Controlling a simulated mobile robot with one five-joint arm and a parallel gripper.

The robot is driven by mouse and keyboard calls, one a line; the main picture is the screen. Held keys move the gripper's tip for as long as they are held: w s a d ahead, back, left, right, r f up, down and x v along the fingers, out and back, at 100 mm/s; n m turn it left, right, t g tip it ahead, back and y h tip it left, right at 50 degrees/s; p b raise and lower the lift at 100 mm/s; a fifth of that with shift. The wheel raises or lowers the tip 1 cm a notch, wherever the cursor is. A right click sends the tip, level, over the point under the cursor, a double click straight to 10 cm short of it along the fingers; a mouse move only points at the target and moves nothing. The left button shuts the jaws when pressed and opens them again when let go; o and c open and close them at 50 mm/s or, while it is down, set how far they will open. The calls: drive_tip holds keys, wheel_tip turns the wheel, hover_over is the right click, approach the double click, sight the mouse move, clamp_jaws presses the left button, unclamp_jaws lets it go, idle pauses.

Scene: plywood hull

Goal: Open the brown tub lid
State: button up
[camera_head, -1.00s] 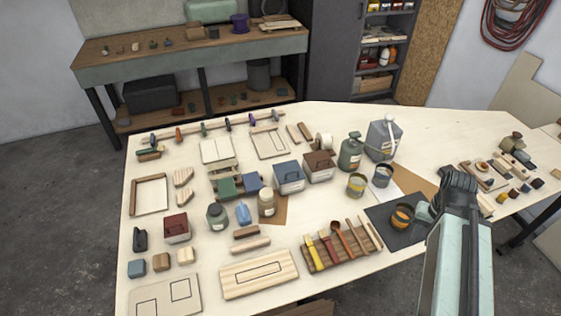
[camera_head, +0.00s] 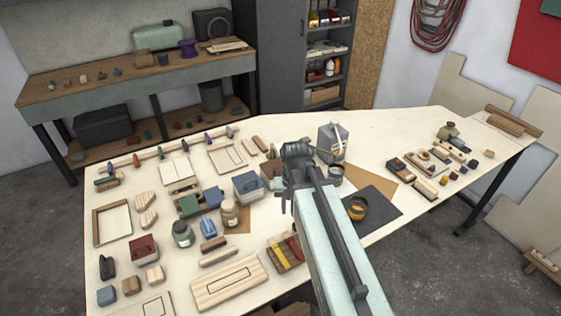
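The brown tub (camera_head: 271,172) stands on the plywood table just right of the blue-lidded tub (camera_head: 247,188). Only its left part shows, with a brown lid; my arm hides the rest. Whether the lid is open or shut cannot be made out clearly. My gripper (camera_head: 297,150) is at the end of my raised arm, over or beside the tub's right side in the picture. The gap to the lid cannot be judged. Its fingers face away and their opening is not visible.
A grey jug (camera_head: 332,140) and a can stand just right of my gripper. A yellow-rimmed pot (camera_head: 356,207) sits on a dark mat (camera_head: 378,207). Brush-like tools on a rack (camera_head: 284,252) lie left of my arm.

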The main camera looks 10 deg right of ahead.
sight(280, 167)
drive_tip(key=w+r+m+t+p, duration=0.1)
drive_tip(key=w+r+m+p, duration=0.4)
drive_tip(key=w, duration=0.6)
drive_tip(key=w+r+m+t+p, duration=0.1)
drive_tip(key=w+r+m, duration=0.1)
drive_tip(key=w+m, duration=0.7)
drive_tip(key=shift+n, duration=0.9)
drive_tip(key=b+x, duration=0.2)
drive_tip(key=w+b+x, duration=0.1)
drive_tip(key=b+x, duration=0.5)
drive_tip(key=shift+w+d, duration=0.25)
drive_tip(key=shift+w, duration=0.15)
drive_tip(key=shift+r, duration=0.15)
clamp_jaws()
drive_tip(key=shift+d, duration=0.1)
